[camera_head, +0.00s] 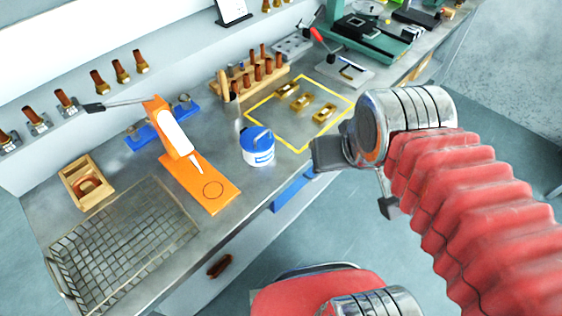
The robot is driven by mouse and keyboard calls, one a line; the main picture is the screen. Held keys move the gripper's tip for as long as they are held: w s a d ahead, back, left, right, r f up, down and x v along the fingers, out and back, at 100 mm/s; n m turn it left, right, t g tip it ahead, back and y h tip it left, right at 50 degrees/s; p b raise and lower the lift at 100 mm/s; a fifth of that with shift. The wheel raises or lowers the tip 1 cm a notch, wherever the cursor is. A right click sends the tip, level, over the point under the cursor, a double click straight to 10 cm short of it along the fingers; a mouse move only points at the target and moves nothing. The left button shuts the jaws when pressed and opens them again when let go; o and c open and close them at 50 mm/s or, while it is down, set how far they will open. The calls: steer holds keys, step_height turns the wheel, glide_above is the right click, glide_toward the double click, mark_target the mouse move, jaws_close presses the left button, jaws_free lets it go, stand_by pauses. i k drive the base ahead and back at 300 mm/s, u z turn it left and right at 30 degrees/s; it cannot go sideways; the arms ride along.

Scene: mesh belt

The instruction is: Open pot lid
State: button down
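A small white pot (259,157) with a blue band stands upright on the grey metal worktop, near its front edge. Its blue lid (257,137) sits on top, and a raised grip shows on the lid. My gripper (355,180) is to the right of the pot, near the front edge of the bench, apart from the pot. Its two dark fingers are spread wide with nothing between them. The red ribbed sleeve of my arm fills the lower right.
An orange press (200,185) stands left of the pot, with a wire basket (125,245) beyond it. Behind are a wooden rack (252,84) and brass parts (302,101) inside a yellow outline. A green machine (365,35) stands at the back right.

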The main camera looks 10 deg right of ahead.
mark_target(257, 134)
steer(key=k, duration=0.8)
steer(key=u, duration=1.15)
steer(key=i, duration=0.5)
steer(key=u, duration=0.05)
